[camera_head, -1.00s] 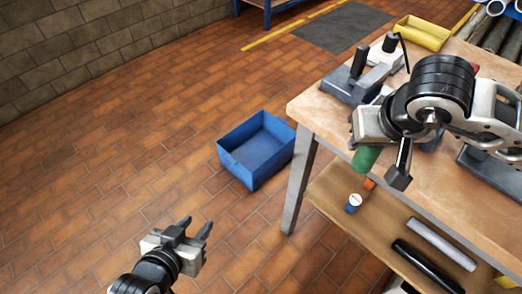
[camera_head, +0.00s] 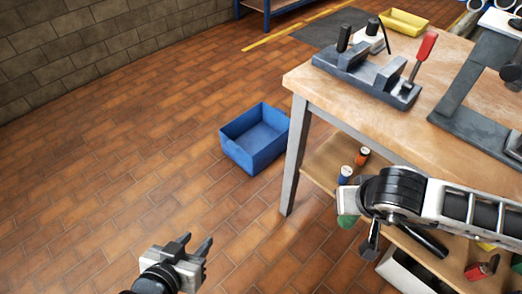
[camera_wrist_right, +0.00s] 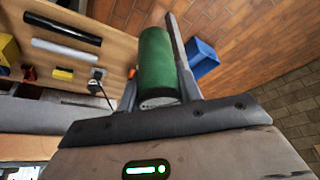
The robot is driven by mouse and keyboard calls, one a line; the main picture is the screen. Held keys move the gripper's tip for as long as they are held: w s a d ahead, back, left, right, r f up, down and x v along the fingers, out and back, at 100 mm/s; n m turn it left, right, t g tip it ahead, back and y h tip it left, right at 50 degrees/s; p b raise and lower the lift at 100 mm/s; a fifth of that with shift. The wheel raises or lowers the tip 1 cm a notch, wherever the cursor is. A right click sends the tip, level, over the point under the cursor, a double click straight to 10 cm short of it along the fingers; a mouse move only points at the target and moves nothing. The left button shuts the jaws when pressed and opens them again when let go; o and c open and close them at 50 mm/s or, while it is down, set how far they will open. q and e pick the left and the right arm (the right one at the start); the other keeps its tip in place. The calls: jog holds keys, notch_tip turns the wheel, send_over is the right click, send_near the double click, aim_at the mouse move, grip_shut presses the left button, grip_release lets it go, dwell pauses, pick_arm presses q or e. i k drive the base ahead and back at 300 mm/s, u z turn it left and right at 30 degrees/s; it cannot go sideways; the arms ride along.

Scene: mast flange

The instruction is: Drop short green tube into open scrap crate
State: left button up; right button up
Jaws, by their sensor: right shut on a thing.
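The short green tube (camera_wrist_right: 156,65) is between the fingers of my right gripper (camera_wrist_right: 152,70), which is shut on it. In the head view only a bit of the tube (camera_head: 347,221) shows beside the right gripper (camera_head: 358,228), in front of the workbench. The open scrap crate is the blue box (camera_head: 254,140) on the floor left of the bench leg; it looks empty. It also shows in the right wrist view (camera_wrist_right: 203,57), beyond the finger. My left gripper (camera_head: 198,246) is open and empty over the floor at the lower left, apart from the crate.
The workbench (camera_head: 330,93) carries a vise-like fixture (camera_head: 365,72) with a red handle. Its lower shelf (camera_head: 325,165) holds small cans. A yellow bin (camera_head: 403,22) stands at the back. The floor left of and in front of the crate is clear.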

aim_at(269, 139)
jog(key=u, duration=0.75)
jog(key=i, duration=2.6)
jog(key=z, duration=0.55)
